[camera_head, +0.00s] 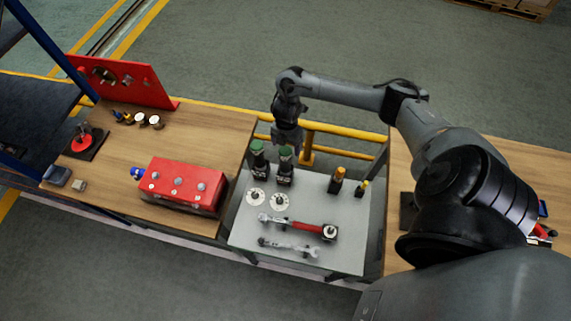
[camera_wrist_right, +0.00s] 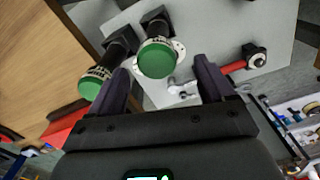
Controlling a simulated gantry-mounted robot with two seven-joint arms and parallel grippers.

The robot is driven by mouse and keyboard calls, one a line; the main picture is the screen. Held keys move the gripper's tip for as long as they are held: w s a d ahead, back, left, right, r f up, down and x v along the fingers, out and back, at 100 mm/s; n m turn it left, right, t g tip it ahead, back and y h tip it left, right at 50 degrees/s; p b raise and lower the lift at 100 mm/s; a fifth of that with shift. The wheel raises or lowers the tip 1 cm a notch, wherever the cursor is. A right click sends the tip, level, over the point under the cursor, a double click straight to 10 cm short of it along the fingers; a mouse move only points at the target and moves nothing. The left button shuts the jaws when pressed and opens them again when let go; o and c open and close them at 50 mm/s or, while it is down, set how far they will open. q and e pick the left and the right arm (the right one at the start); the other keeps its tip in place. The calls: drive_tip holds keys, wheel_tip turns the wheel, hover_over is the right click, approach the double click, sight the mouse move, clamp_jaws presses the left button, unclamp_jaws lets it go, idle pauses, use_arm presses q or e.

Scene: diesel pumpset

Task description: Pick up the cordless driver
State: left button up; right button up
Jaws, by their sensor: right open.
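Two upright black tools with green round tops stand at the back left of the grey table, a left one (camera_head: 258,158) and a right one (camera_head: 286,166). I cannot tell for certain whether either is the cordless driver. My right gripper (camera_head: 287,142) is above and just behind the right one, pointing down. In the right wrist view, my right gripper (camera_wrist_right: 162,78) is open and empty. The right tool's green top (camera_wrist_right: 157,59) appears between its fingers, and the left tool's green top (camera_wrist_right: 89,89) lies outside the left finger. My left gripper is out of view.
The grey table (camera_head: 345,235) also holds two white discs (camera_head: 267,199), a red-handled wrench (camera_head: 300,227), a silver wrench (camera_head: 290,247) and two yellow-topped items (camera_head: 337,180). A wooden bench on the left carries a red engine block (camera_head: 180,183). A yellow rail (camera_head: 340,133) runs behind.

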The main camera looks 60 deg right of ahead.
sight(285, 150)
drive_tip(key=shift+w+f+b, duration=0.1)
drive_tip(key=shift+f+b, duration=0.2)
drive_tip(key=shift+f, duration=0.9)
wheel_tip(285, 150, down, 3)
drive_tip(key=shift+w+f, duration=0.1)
drive_tip(key=shift+f, duration=0.5)
clamp_jaws()
drive_tip(key=shift+r, duration=0.2)
